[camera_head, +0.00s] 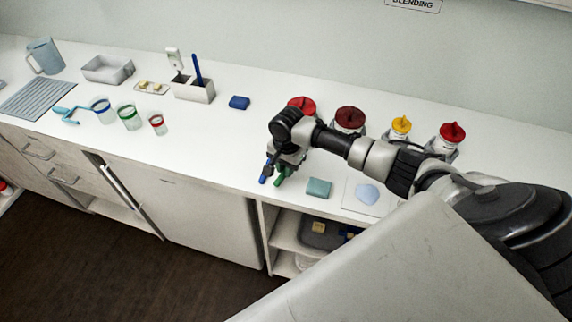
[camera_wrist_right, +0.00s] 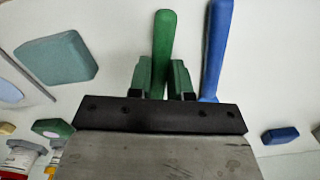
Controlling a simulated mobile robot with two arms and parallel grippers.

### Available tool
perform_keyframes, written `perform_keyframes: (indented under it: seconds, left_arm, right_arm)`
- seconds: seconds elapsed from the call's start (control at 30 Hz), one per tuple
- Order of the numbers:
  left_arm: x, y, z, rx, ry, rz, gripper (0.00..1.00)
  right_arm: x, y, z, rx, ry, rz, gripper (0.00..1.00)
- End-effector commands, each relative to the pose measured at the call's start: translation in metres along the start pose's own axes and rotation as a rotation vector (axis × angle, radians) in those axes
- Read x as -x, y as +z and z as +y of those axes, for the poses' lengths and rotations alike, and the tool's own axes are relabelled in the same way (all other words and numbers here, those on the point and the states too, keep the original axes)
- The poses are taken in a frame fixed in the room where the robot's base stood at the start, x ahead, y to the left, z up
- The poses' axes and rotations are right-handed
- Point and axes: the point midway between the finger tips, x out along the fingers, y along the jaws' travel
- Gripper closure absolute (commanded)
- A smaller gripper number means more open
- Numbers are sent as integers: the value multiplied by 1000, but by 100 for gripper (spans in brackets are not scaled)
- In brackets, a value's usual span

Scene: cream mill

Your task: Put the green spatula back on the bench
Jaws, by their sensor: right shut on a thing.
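The green spatula (camera_wrist_right: 163,45) is between the fingers of my right gripper (camera_wrist_right: 163,80), which is shut on its handle. The handle sticks out past the fingertips in the right wrist view. In the head view my right gripper (camera_head: 283,167) is over the front part of the white bench (camera_head: 225,150), and a bit of green shows under it. The rest of the spatula is hidden. A blue handle (camera_wrist_right: 216,45) lies close beside the green one, apart from the fingers. I cannot tell whether the spatula touches the bench. My left gripper is not in view.
A teal block (camera_head: 319,187) and a pale blue patch on a white sheet (camera_head: 367,193) lie right of the gripper. Several lidded jars (camera_head: 349,119) stand behind the arm. A dark blue block (camera_head: 239,102) and a grey holder (camera_head: 194,91) are left. Bench between is clear.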

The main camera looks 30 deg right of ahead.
Motion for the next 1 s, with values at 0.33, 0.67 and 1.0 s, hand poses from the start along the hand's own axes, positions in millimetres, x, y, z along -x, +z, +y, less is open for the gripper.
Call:
perform_keyframes:
  seconds: [0.33,0.67,1.0]
  left_arm:
    - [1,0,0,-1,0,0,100]
    - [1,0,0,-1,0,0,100]
    - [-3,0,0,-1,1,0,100]
  right_arm:
    - [-2,0,0,0,0,0,75]
    - [-2,0,0,0,0,0,51]
    - [27,-1,0,2,-4,2,51]
